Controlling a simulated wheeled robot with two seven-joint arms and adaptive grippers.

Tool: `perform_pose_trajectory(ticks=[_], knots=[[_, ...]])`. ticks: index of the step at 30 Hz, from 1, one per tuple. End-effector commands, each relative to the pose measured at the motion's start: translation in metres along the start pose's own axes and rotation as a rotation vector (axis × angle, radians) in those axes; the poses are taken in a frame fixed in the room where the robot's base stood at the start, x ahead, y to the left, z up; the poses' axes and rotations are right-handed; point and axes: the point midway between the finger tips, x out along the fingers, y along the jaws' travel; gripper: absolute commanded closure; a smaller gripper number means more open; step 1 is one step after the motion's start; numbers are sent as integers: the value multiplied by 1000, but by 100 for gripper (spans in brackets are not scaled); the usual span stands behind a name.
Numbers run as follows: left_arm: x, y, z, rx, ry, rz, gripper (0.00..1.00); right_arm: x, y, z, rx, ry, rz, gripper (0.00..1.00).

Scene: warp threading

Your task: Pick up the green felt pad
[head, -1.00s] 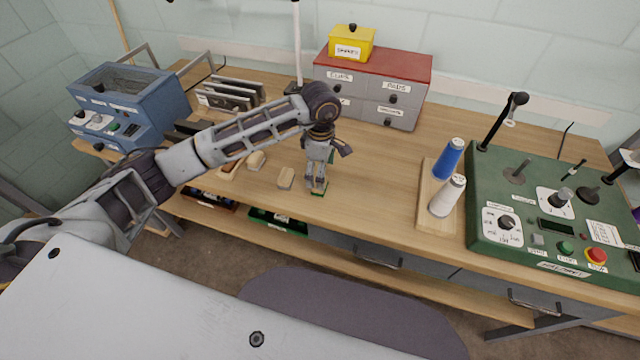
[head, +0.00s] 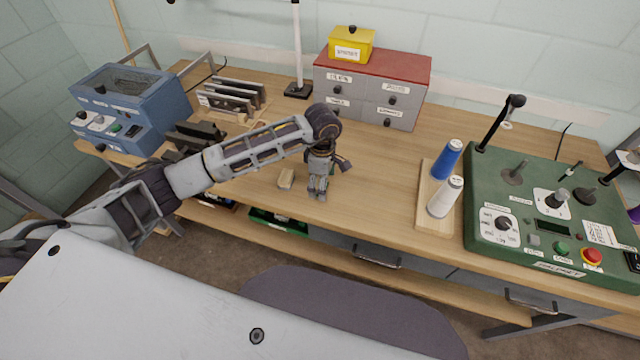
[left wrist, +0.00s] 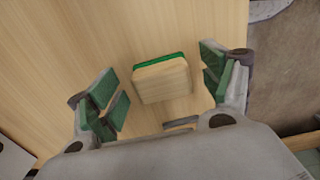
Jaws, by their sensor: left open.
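In the left wrist view, a wooden block with a green felt layer (left wrist: 160,78) along its far edge lies on the tabletop. My left gripper (left wrist: 162,85) has its green-lined fingers spread apart on either side of the block, with gaps on both sides. In the head view my left gripper (head: 317,192) points down low over the table near the front edge and seems to hide this block. A small wooden block (head: 286,179) stands just left of it; no green shows on that one. My right gripper is not seen.
A spool stand (head: 424,214) with blue and white spools and a green control panel (head: 485,235) are at the right. A drawer cabinet (head: 372,85) stands at the back and a blue machine (head: 145,100) at the left. The tabletop right of my gripper is clear.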

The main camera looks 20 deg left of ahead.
Motion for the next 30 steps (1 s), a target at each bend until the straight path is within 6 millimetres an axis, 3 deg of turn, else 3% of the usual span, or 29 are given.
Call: perform_pose_trajectory(ticks=[7, 18, 30], knots=[[9, 0, 0, 0, 0, -1, 20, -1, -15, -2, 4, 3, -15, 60], [9, 0, 0, 0, 0, 0, 20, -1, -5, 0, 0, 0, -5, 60], [8, 0, 0, 0, 0, 0, 69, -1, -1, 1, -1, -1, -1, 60]])
